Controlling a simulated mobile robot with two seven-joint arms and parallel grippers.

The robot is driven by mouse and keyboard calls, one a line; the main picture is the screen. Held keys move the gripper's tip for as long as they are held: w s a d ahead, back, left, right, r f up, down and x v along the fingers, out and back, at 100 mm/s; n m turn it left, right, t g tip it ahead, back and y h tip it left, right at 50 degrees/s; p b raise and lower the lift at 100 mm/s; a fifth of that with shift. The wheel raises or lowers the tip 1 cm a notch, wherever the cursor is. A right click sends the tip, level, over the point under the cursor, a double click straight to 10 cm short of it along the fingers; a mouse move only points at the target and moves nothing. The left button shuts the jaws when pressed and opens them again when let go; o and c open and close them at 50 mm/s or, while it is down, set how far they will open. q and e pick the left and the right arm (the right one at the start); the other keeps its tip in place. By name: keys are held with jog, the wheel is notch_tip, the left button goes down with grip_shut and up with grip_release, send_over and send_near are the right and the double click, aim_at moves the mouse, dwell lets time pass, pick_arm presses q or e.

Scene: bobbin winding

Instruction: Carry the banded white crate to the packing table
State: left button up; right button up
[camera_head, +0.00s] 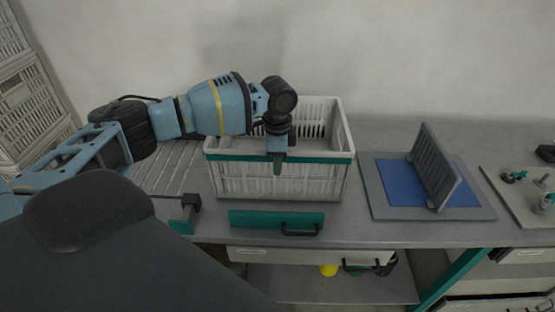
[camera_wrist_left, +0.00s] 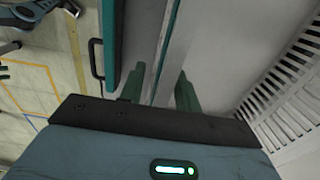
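The white crate (camera_head: 232,180) with a green band around its rim stands upright on the grey worktop, in the middle of the head view. It looks empty. My left gripper (camera_head: 277,168) points down at the middle of the crate's front wall. In the left wrist view, the two green fingers (camera_wrist_left: 158,92) stand on either side of the thin banded wall (camera_wrist_left: 166,45), with gaps showing, so the gripper looks open around the wall. The crate's slotted wall (camera_wrist_left: 285,95) shows at the right there. My right gripper is not in view. I cannot make out the packing table.
Slatted rollers (camera_head: 165,170) lie left. White crates (camera_head: 30,110) are stacked far left.

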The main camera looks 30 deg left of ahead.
pick_arm(q)
jog(key=shift+r, duration=0.15)
notch_tip(320, 180, up, 12)
jog(key=shift+f, duration=0.1)
dwell(0.4)
dwell(0.5)
